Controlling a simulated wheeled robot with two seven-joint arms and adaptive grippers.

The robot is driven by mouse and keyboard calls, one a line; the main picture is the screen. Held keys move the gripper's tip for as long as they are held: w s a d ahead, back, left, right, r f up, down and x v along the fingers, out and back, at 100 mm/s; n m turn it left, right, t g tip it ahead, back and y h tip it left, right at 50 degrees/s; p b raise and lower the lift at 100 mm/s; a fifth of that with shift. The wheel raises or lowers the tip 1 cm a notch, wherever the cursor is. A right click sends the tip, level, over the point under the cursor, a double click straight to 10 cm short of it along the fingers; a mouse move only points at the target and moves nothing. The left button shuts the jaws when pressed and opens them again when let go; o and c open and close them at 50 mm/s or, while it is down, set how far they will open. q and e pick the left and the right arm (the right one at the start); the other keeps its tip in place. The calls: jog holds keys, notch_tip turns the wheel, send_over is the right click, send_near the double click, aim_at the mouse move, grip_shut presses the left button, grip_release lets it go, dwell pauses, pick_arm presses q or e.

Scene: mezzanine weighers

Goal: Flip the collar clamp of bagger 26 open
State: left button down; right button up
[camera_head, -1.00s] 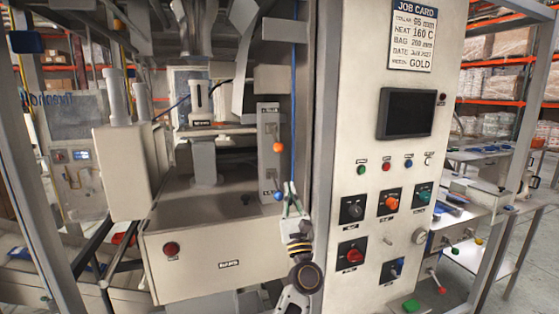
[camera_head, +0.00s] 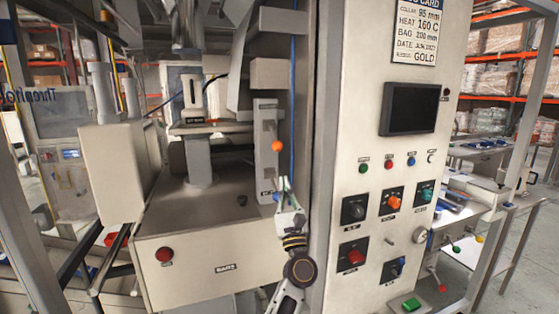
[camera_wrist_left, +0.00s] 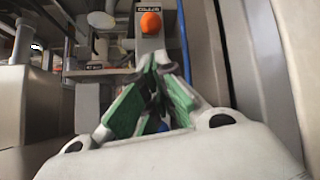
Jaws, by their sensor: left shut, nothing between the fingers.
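On the bagger a pale upright plate (camera_head: 265,165) carries a lever with an orange ball knob (camera_head: 277,146). The same orange knob shows in the left wrist view (camera_wrist_left: 151,23), straight ahead of the fingers, under a label too small to read. I cannot tell from the labels which part is the collar clamp. My left gripper (camera_head: 283,180), with green finger pads, is shut and empty below the orange knob, by the plate's lower end. In the left wrist view the fingertips (camera_wrist_left: 160,62) meet below the knob, apart from it. A bit of blue (camera_wrist_left: 163,127) shows behind the fingers. My right gripper is out of view.
A control cabinet (camera_head: 345,120) with a screen (camera_head: 409,109), knobs and a job card (camera_head: 417,32) stands close on the right. A blue cord or tube (camera_head: 292,100) runs down beside the plate. The bagger's box (camera_head: 203,225) lies left of my gripper.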

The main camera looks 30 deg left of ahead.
aim_at(275, 139)
pick_arm(q)
jog(key=p+x, duration=0.4)
jog(key=x, duration=0.6)
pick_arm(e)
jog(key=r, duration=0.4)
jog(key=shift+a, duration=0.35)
pick_arm(q)
jog(key=shift+w, duration=0.1)
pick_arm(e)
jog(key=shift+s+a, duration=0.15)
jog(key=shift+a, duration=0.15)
pick_arm(q)
jog(key=shift+d+r, duration=0.15)
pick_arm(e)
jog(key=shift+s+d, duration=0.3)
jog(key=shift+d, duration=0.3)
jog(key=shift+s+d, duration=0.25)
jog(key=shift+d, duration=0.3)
